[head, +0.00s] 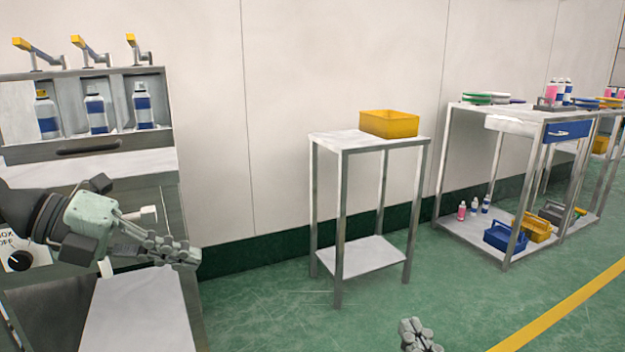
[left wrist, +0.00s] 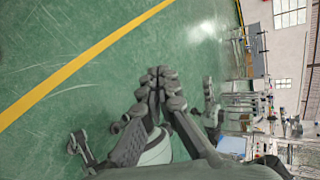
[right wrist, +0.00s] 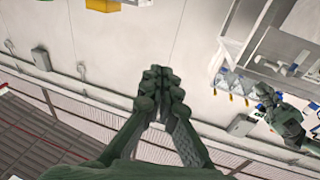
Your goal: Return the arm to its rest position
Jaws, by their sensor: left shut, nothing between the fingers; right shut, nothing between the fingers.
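My left gripper (head: 184,250) is at the left of the head view, in front of the crimping station (head: 90,170). Its fingers are together with nothing between them; they also show closed in the left wrist view (left wrist: 160,82), over the green floor. My right gripper (head: 418,338) shows only partly at the bottom edge of the head view, over the floor. In the right wrist view its fingertips (right wrist: 160,80) meet and hold nothing. Three blue-and-white cans, one of them this can (head: 144,105), stand in the station's bays.
A small metal table (head: 345,141) with a yellow bin (head: 389,124) stands at the middle. A larger workbench (head: 478,113) at the right holds bottles, trays and a blue drawer (head: 568,130). Open green floor (head: 370,315) lies in front.

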